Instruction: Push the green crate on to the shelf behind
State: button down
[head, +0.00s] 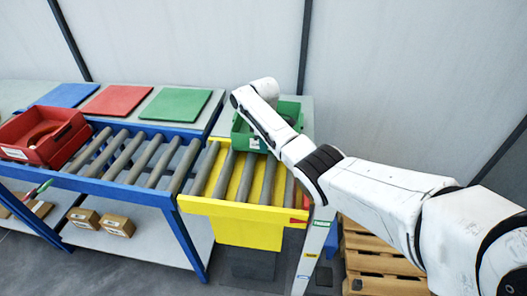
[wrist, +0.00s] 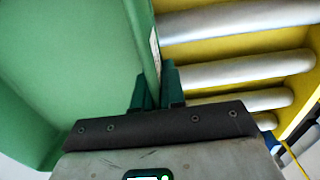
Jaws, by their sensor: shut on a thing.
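The green crate (head: 242,137) is at the back end of the yellow-framed roller section, partly hidden behind my arm in the head view. In the wrist view the green crate (wrist: 70,70) fills the left side. My gripper (wrist: 157,88) is shut on the crate's wall, one finger on each side of it. In the head view my gripper is hidden by the arm. The grey shelf (head: 221,108) behind the rollers carries a green mat (head: 175,104), a red mat (head: 116,100) and a blue mat (head: 66,95).
A red crate (head: 62,152) with things in it sits on the blue-framed rollers at left. Yellow section (head: 245,232) holds grey rollers. Cardboard boxes (head: 117,224) lie on the lower shelf. A wooden pallet stack (head: 372,262) stands at right. A wall rises behind.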

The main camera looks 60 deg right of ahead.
jog(key=shift+w+d+f+b, duration=0.1)
jog(key=shift+w+d+b, duration=0.25)
jog(key=shift+d+b, duration=0.8)
jog(key=shift+w+d+b, duration=0.3)
jog(key=shift+w+b, duration=0.05)
jog(key=shift+b, duration=1.45)
jog(key=shift+w+d+f+b, duration=0.1)
jog(key=shift+w+d+b, duration=0.25)
jog(key=shift+d+b, duration=0.8)
jog(key=shift+w+a+b, duration=0.1)
jog(key=shift+a+b, duration=0.1)
jog(key=shift+b, duration=0.65)
jog(key=d+b, duration=0.1)
jog(key=b, duration=0.2)
jog(key=w+b, duration=0.1)
jog(key=b, duration=0.2)
jog(key=shift+d+b, duration=0.4)
jog(key=shift+d+r+b, duration=0.15)
jog(key=shift+r+b, duration=0.1)
jog(key=shift+b, duration=0.35)
